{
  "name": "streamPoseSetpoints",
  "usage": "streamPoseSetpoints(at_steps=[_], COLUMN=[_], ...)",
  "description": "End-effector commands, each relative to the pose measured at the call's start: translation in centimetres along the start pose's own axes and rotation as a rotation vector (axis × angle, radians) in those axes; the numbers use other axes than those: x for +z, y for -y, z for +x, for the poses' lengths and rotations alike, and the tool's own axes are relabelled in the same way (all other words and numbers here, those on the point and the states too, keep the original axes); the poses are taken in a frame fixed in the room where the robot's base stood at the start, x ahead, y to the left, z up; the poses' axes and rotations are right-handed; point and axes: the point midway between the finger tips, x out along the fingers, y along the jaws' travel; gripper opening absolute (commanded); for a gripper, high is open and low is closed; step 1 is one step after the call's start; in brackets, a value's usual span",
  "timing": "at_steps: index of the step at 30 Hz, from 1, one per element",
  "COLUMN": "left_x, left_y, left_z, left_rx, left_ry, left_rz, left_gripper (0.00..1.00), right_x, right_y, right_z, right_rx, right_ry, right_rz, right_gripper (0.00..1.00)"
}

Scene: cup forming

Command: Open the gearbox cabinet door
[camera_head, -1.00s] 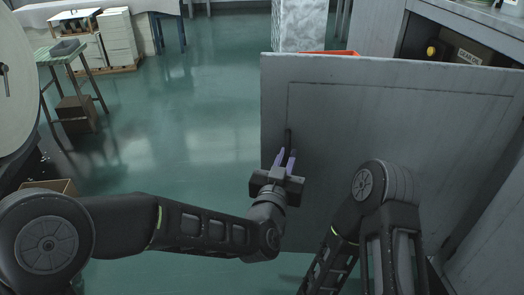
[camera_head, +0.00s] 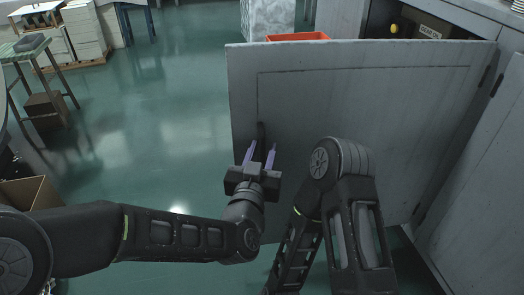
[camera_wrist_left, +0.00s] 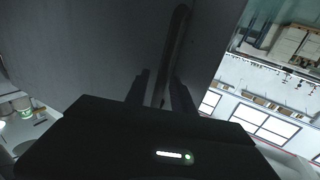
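The grey cabinet door (camera_head: 370,100) stands swung out from the cabinet, with the interior showing behind its top edge. Its dark upright handle (camera_head: 261,133) is near the free left edge. My left gripper (camera_head: 261,154) is open at the handle, its two purple fingers apart. In the left wrist view the handle (camera_wrist_left: 175,40) runs between the dark fingers, with no clear grip on it. My right arm is bent in front of the door; its gripper is out of view.
A grey panel (camera_head: 482,180) stands at the right, beside the door's hinges. An orange crate (camera_head: 297,37) shows behind the door. A brown box (camera_head: 30,192) and a green-topped table (camera_head: 27,50) are at the left. The green floor left of the door is clear.

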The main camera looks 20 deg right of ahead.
Motion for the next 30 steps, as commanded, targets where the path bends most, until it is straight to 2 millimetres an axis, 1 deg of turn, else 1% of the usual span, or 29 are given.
streamPoseSetpoints(at_steps=[8,11,14,17,24,27,30], left_x=[0.0,0.0,-0.1,-0.2,-0.1,-0.1,0.0], left_y=[0.0,0.0,-0.1,0.0,-0.1,0.0,0.0], left_z=[0.0,-0.3,-1.2,-2.6,-6.6,-7.5,-7.8], left_rx=[0.0,0.0,0.002,0.002,0.002,0.001,0.0], left_ry=[0.001,0.001,0.002,0.001,0.001,0.001,0.0], left_rz=[0.0,0.0,0.0,0.002,0.001,0.0,0.0], left_gripper=[0.34,0.34,0.34,0.34,0.34,0.34,0.34], right_x=[0.0,0.0,0.0,0.1,0.1,0.2,0.2], right_y=[0.0,0.1,0.1,0.3,0.5,0.6,0.6], right_z=[0.0,-0.1,-0.4,-0.8,-1.6,-1.8,-1.8], right_rx=[0.0,0.0,0.0,0.0,0.0,0.0,0.0], right_ry=[0.0,0.001,0.001,0.003,0.008,0.009,0.009], right_rz=[0.0,0.0,0.0,-0.001,-0.001,-0.001,-0.001], right_gripper=[0.36,0.36,0.36,0.36,0.36,0.36,0.36])
